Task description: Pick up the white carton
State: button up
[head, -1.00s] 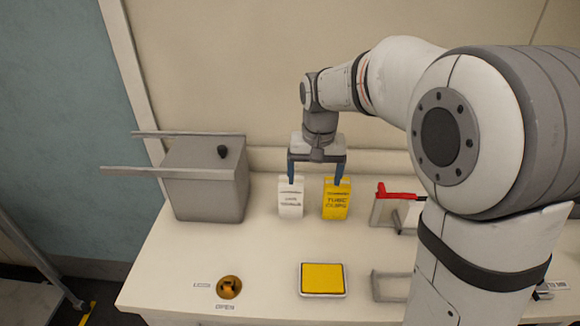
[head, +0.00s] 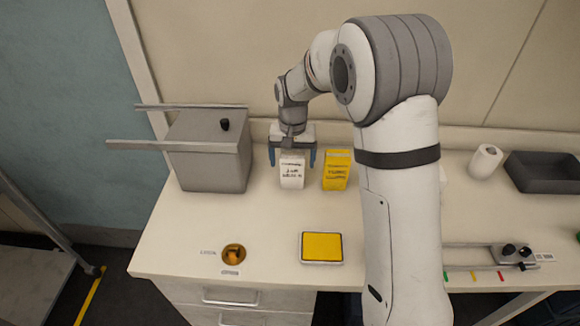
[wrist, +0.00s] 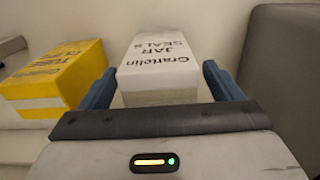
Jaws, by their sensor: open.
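The white carton (head: 291,171) stands upright on the bench, with dark lettering on its face. It also shows in the wrist view (wrist: 158,66), between the two blue fingers. My gripper (head: 292,158) is open, with one finger on each side of the carton. In the wrist view a gap shows at the right finger; the left finger looks close to the carton's side, and I cannot tell whether it touches.
A yellow carton (head: 336,170) stands just right of the white one, close to my gripper's finger. A grey box with rails (head: 208,152) is to the left. A yellow-topped pad (head: 321,247) and a round knob (head: 234,254) lie in front. A dark tray (head: 545,172) is far right.

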jog(key=shift+f, duration=0.15)
jog(key=c, duration=1.1)
jog(key=shift+c, duration=0.2)
